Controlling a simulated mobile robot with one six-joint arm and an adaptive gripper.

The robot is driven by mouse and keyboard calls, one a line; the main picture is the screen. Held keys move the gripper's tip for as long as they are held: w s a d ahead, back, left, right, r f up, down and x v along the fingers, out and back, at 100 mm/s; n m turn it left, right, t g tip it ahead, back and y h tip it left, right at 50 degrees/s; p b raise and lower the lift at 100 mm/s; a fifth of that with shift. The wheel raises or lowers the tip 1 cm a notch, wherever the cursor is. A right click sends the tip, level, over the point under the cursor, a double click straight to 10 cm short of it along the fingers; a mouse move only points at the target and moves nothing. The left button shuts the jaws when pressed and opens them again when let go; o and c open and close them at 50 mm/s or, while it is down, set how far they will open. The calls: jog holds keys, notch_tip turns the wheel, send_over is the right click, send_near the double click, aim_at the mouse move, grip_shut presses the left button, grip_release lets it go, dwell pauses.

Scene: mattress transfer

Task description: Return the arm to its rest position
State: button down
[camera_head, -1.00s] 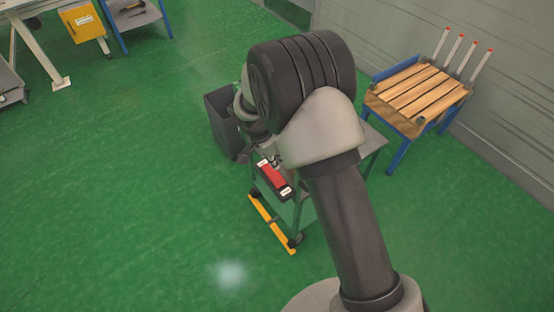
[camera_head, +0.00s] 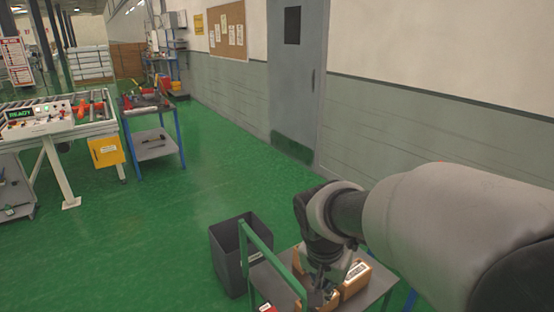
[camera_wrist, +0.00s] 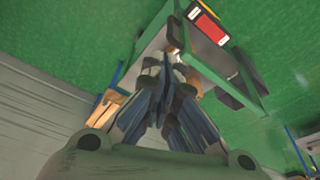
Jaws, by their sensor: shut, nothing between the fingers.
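My arm comes in from the right in the head view, its wrist above a cart with a green rail (camera_head: 272,262) and a grey deck (camera_head: 378,288). My gripper (camera_wrist: 170,75) shows in the wrist view, its blue-grey fingers closed together with nothing held. In the head view the fingers are hard to make out against the cart. In the wrist view the gripper points toward the cart's green frame (camera_wrist: 235,82); the gap to it cannot be judged.
An orange-brown block (camera_head: 356,279) lies on the cart beside my wrist. A red item (camera_wrist: 208,26) also shows on the cart. A dark grey bin (camera_head: 228,262) stands left of it. A conveyor table (camera_head: 60,135) and a blue-legged workbench (camera_head: 158,148) stand farther back. Green floor between is clear.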

jog(key=s+d+r+n+t, duration=0.1)
jog(key=s+d+r+n, duration=0.1)
jog(key=s, duration=0.7)
jog(key=s+d+r+n+t+y, duration=0.1)
jog(key=s+r+n, duration=0.3)
jog(key=s, duration=0.6)
jog(key=shift+d+y, duration=0.3)
jog(key=shift+d, duration=0.15)
